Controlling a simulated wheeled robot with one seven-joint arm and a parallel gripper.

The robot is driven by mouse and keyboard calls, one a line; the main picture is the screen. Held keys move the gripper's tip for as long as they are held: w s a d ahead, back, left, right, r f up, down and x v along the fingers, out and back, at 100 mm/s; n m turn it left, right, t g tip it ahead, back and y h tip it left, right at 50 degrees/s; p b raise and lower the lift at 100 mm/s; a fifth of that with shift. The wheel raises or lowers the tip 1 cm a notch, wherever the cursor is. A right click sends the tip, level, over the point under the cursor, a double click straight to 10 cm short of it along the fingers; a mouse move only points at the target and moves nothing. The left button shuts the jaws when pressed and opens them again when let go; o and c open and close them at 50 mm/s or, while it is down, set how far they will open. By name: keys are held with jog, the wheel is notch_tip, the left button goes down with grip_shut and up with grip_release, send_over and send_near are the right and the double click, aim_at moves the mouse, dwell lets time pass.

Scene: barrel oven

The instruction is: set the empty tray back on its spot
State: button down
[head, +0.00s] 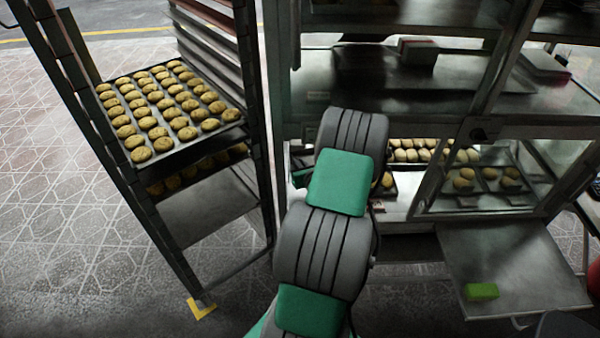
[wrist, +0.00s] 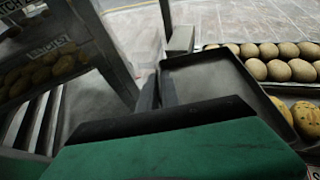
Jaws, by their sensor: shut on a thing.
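The empty tray (wrist: 210,82) is a shallow grey metal tray with a dark rim. It shows in the wrist view, ahead of my gripper (wrist: 158,92), its inside bare. The dark jaws are shut at its near left edge, and the green body of my gripper hides part of that side. In the head view my arm reaches into the lit lower level of the display counter and hides the jaws. I cannot make out the empty tray there. Whether the tray rests on the shelf or hangs just above it I cannot tell.
Pale round buns (wrist: 282,60) and yellowish cookies lie close to the tray's right side. A counter post and glass (head: 455,170) stand right of my arm. A rack with a cookie tray (head: 196,150) stands left. A side shelf (head: 530,262) bears a green block (head: 481,291).

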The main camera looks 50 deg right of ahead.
jog(key=f, duration=0.1)
jog(key=w+d+f, duration=0.2)
jog(key=shift+d+f, duration=0.1)
jog(key=shift+f, duration=0.3)
notch_tip(320, 180, down, 3)
jog(key=shift+w+r, duration=0.1)
jog(key=shift+r, duration=0.1)
jog(key=shift+f+b, duration=0.45)
jog(key=shift+f, duration=0.25)
jog(key=c, duration=1.6)
grip_release()
jog(key=shift+o, duration=0.2)
jog(key=shift+r, duration=0.15)
jog(key=v, duration=1.2)
jog(key=shift+r+p, duration=0.35)
jog(key=shift+d, duration=0.1)
